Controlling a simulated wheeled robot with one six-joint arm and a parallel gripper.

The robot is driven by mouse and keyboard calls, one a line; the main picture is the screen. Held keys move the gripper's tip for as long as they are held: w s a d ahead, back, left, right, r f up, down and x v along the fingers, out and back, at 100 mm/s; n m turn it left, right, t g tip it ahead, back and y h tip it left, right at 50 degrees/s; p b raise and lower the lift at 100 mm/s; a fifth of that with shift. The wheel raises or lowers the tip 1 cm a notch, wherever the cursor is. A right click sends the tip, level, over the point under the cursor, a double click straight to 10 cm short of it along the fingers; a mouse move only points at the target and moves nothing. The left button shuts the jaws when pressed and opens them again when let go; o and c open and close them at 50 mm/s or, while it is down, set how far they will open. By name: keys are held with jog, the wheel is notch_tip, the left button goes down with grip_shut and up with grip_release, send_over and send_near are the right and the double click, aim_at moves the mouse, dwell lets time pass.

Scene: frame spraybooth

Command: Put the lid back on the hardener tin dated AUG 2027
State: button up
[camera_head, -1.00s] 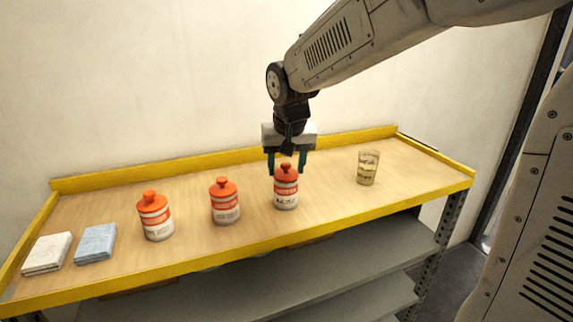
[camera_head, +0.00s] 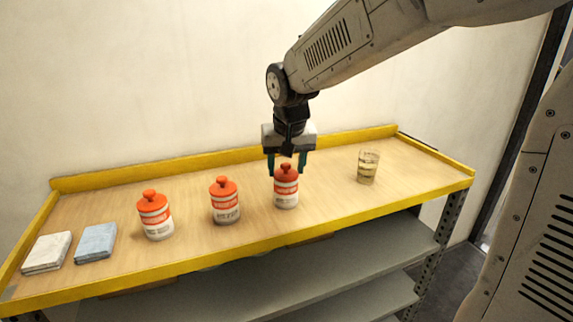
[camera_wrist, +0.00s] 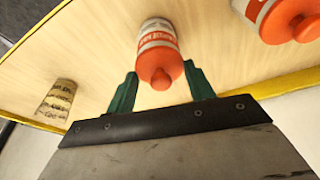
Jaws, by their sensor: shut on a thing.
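Three white tins with orange bands and knobbed orange lids stand upright in a row on the shelf: a left tin (camera_head: 155,219), a middle tin (camera_head: 226,205) and a right tin (camera_head: 286,196). Their dates are too small to read. My gripper (camera_head: 286,172) points down over the right tin, its green fingers on either side of that tin's lid (camera_head: 286,172). In the wrist view, the same lid (camera_wrist: 161,68) is between the fingers and my gripper (camera_wrist: 160,74) is shut on it. The lid sits on the tin (camera_wrist: 155,30), with no clear gap visible.
A white folded cloth (camera_head: 47,252) and a blue one (camera_head: 96,243) lie at the left end. A raised yellow rim (camera_head: 230,157) edges the wooden shelf top (camera_head: 330,178). The wall is close behind.

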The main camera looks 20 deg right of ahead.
dwell(0.4)
jog(key=o, duration=1.5)
jog(key=shift+r, duration=0.1)
jog(key=shift+r, duration=3.4)
grip_shut()
jog(key=shift+f, duration=0.15)
